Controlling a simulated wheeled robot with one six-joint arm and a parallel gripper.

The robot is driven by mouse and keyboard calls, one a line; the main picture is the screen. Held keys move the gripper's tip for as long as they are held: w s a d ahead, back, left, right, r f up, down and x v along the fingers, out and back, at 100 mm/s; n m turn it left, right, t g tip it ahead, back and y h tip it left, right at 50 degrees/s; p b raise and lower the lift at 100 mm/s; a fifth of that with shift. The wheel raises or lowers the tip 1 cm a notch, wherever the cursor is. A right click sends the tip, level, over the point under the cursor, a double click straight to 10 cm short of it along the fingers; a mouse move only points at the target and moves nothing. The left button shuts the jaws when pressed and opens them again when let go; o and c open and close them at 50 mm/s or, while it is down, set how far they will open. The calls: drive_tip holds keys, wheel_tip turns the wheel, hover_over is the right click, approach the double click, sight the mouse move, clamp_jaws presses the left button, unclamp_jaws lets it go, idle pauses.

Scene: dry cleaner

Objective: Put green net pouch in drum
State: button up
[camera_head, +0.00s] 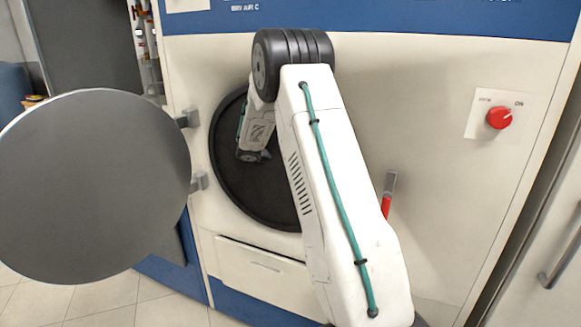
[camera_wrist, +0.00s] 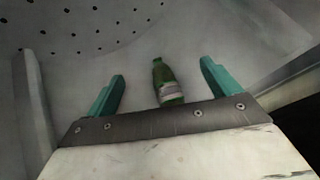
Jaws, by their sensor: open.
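The drum (camera_head: 270,200) is a dark round opening in the machine's front. My arm reaches into it, and my gripper (camera_head: 244,140) is only partly visible there. In the wrist view, my gripper (camera_wrist: 163,72) is open, its two teal fingers apart. A green bottle-shaped thing (camera_wrist: 161,73) with a pale band lies between and beyond the fingers, against the drum's grey inside (camera_wrist: 60,75). No finger appears to touch it. Its lower end is hidden by the gripper's edge. I see no clear green net pouch in either view.
The round grey door (camera_head: 95,185) stands open at the left on its hinges. A red knob (camera_head: 499,117) is at the right, and a red-handled lever (camera_head: 387,195) is beside the opening. A drawer front (camera_head: 262,268) is below. The drum's rim surrounds my forearm.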

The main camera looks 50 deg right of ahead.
drive_tip(key=v, duration=0.7)
drive_tip(key=shift+a+r, duration=0.2)
drive_tip(key=shift+a, duration=0.1)
idle(0.6)
drive_tip(key=s+a+r+m+y, duration=0.3)
drive_tip(key=s+a+m, duration=0.3)
drive_tip(key=s+a, duration=0.6)
drive_tip(key=s+a+r+m+t+y, duration=0.1)
drive_tip(key=s+a+r+m+y, duration=0.2)
drive_tip(key=s+a, duration=0.9)
drive_tip(key=s+a+r+m+t+y, duration=0.1)
drive_tip(key=s+a+r+m+y, duration=0.2)
drive_tip(key=s+a+m, duration=0.5)
drive_tip(key=shift+s+a+r+m+y, duration=0.3)
drive_tip(key=shift+s+a+y, duration=0.6)
drive_tip(key=shift+s+a, duration=1.65)
drive_tip(key=shift+s+d+f, duration=0.1)
drive_tip(key=shift+d, duration=0.05)
